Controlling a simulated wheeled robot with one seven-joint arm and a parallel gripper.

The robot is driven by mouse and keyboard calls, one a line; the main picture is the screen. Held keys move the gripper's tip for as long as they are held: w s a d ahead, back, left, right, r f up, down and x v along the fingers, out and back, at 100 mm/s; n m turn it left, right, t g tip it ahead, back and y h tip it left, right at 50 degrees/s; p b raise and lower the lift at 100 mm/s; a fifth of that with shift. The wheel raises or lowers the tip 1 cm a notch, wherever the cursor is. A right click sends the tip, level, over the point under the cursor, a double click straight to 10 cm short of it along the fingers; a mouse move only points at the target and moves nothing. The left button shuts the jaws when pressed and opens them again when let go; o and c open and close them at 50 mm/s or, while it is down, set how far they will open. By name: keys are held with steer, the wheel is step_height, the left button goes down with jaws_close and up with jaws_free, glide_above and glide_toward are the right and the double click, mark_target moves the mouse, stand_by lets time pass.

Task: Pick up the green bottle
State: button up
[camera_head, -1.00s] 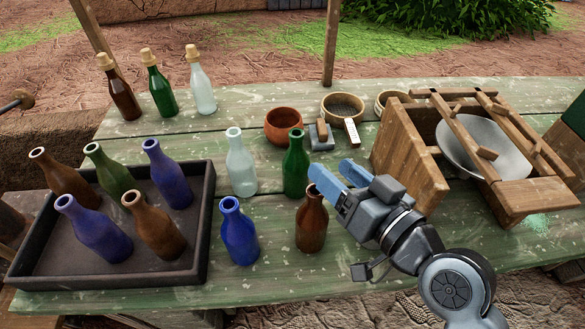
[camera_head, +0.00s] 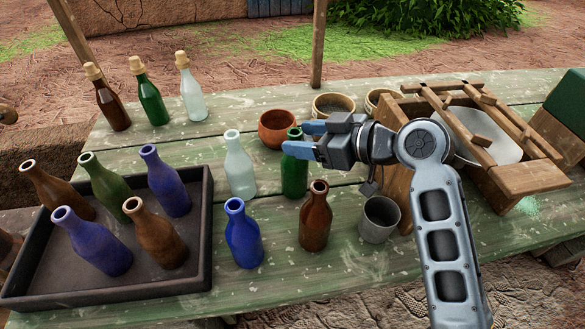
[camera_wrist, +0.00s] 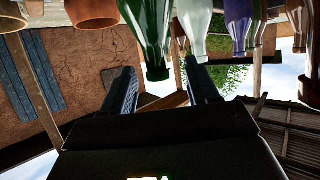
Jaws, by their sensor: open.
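A green bottle (camera_head: 295,178) stands upright and uncorked on the table, behind the brown bottle and right of the clear one. My gripper (camera_head: 298,138) is open at the height of its neck, coming from the right. The bottle's mouth shows between the two blue fingers in the head view, which partly hide the neck. In the upside-down wrist view, the green bottle (camera_wrist: 150,30) hangs with its neck between the lines of my fingers (camera_wrist: 162,76). I cannot tell whether they touch it. Other green bottles are a corked one (camera_head: 150,100) and one in the tray (camera_head: 110,182).
Clear (camera_head: 239,165), blue (camera_head: 243,235) and brown (camera_head: 315,220) bottles stand close by. A dark tray (camera_head: 110,287) with several bottles is left. A grey cup (camera_head: 379,220), a clay bowl (camera_head: 277,128) and a wooden frame (camera_head: 530,182) are nearby. The front right tabletop is clear.

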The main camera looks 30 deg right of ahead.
steer(key=p+x, duration=0.1)
steer(key=x, duration=0.3)
steer(key=shift+w, duration=0.35)
steer(key=shift+c, duration=0.4)
jaws_close()
